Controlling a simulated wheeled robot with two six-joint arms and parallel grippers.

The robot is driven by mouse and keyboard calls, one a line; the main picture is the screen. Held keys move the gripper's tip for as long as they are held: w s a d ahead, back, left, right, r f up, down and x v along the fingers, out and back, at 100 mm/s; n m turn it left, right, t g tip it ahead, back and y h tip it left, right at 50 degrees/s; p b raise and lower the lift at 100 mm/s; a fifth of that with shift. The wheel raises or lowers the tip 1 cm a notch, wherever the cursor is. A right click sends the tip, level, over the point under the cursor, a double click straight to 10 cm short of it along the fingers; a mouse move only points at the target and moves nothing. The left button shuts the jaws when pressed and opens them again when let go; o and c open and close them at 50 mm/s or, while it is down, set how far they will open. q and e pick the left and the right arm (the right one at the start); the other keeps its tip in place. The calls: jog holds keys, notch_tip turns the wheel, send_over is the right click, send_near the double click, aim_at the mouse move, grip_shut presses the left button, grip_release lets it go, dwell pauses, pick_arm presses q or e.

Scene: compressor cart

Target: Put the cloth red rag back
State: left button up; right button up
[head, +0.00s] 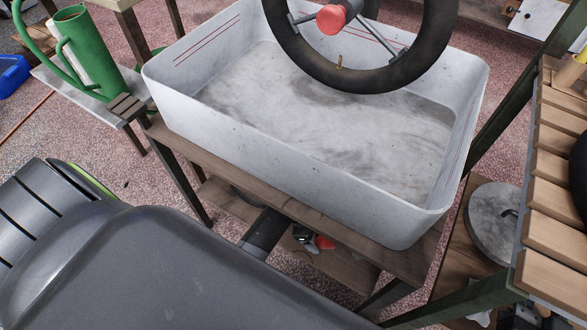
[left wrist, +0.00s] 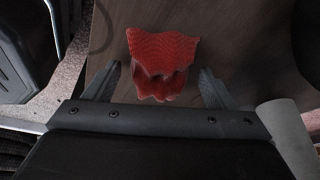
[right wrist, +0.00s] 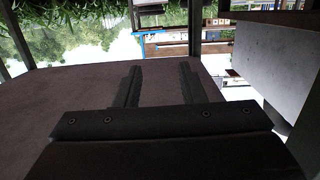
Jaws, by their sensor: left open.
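The red cloth rag (left wrist: 162,62) lies crumpled on a brown wooden surface in the left wrist view, ahead of my left gripper. My left gripper (left wrist: 158,85) is open, with one finger on each side of the rag's near part; I cannot tell whether they touch it. In the head view, a red bit of the rag (head: 323,242) shows on the lower shelf, beside my left gripper (head: 302,235). My right gripper (right wrist: 161,82) shows in the right wrist view with its fingers apart and nothing between them.
A white basin (head: 300,170) stands on the cart top above the lower shelf (head: 345,270). A black tyre (head: 362,85) hangs over it. A green watering can (head: 88,55) stands at the left. A slatted wooden bench (head: 550,200) is at the right.

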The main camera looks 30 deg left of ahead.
pick_arm(q)
jog(key=shift+r, duration=0.15)
jog(key=shift+r, duration=0.1)
jog(key=shift+p+v, duration=0.65)
jog(key=shift+v, duration=0.45)
jog(key=p+v, duration=0.1)
jog(key=v, duration=0.2)
jog(key=a, duration=0.2)
jog(key=s+a+p, duration=0.1)
jog(key=a, duration=0.1)
jog(key=shift+s, duration=0.2)
jog(key=a, duration=0.2)
jog(key=s+a, duration=0.1)
jog(key=a, duration=0.1)
jog(key=s+a+p, duration=0.1)
jog(key=a, duration=0.1)
jog(key=shift+s, duration=0.15)
jog(key=shift+s+a, duration=0.25)
jog(key=shift+a, duration=0.35)
pick_arm(e)
jog(key=s+a+f+g+y, duration=0.2)
jog(key=s+a+f+g, duration=0.1)
jog(key=s+f+g, duration=0.9)
jog(key=shift+s+f+m+g, duration=0.3)
jog(key=shift+s+f, duration=0.65)
jog(key=shift+f, duration=0.75)
